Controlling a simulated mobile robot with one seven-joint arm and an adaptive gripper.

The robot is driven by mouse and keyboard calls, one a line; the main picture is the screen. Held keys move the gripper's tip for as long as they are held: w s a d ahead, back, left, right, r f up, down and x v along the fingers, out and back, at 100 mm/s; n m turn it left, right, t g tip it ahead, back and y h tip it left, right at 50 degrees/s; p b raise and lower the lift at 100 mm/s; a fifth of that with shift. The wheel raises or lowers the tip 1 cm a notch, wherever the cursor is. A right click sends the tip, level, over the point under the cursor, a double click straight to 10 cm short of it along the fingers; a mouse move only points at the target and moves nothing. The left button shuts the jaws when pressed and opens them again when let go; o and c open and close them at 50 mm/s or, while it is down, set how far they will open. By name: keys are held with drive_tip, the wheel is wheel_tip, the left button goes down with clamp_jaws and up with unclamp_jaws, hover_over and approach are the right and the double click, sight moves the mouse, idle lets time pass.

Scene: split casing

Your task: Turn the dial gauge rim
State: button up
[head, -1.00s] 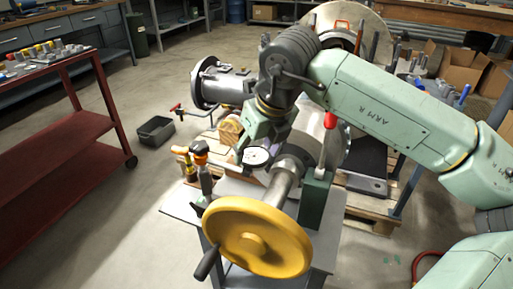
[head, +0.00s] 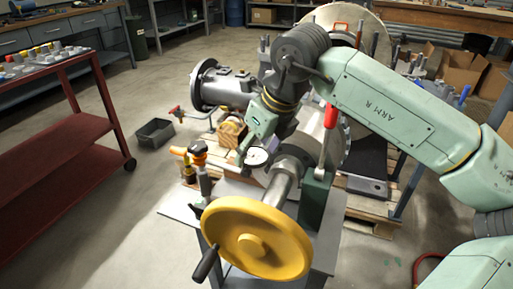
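The dial gauge (head: 257,157) shows a round white face with a dark rim. It sits in the middle of the head view, behind the yellow handwheel and beside the grey shaft. My gripper (head: 245,152) comes down from above, with its pale green body tilted. Its tip is at the upper left edge of the gauge and overlaps the rim in the picture. I cannot tell whether it touches the rim. Only one finger side shows clearly, so the gap between the fingers is hidden.
The yellow handwheel (head: 257,238) with a dark handle stands in front of the gauge. An orange-topped tool (head: 198,152) stands to the left. A red-handled lever (head: 330,117) rises close on the right. A red cart (head: 70,130) is far left, with open floor between.

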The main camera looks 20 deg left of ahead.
drive_tip(key=o, duration=0.3)
drive_tip(key=v, duration=1.2)
drive_tip(key=shift+r, duration=0.1)
